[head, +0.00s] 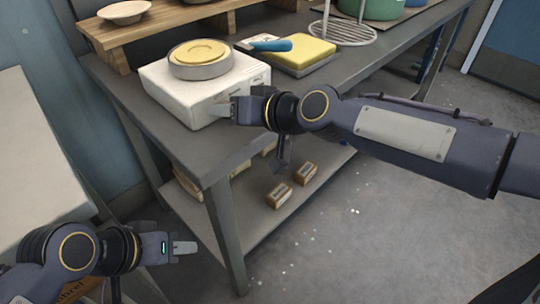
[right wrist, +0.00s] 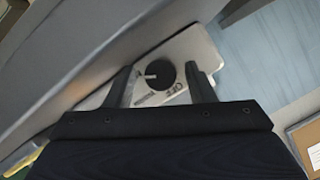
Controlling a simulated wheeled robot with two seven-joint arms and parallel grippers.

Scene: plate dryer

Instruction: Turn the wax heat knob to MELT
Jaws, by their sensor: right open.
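The wax heater is a white box (head: 180,92) on the grey table, with a round pan of yellow wax (head: 200,53) on top. In the right wrist view, its dark round knob (right wrist: 161,74) has a pale pointer mark at its left side, with lettering that looks like OFF printed beside it. My right gripper (right wrist: 158,69) is open, one finger on each side of the knob; contact cannot be made out. In the head view, the right gripper (head: 222,112) is at the heater's front and hides the knob. My left gripper (head: 183,247) is low at the left, away from the heater.
A yellow block (head: 303,54) with a blue-handled tool (head: 268,44) lies right of the heater. A wire rack (head: 342,33) and a green pot stand farther right. A wooden shelf (head: 165,30) is behind. Small boxes (head: 279,195) sit on the lower shelf.

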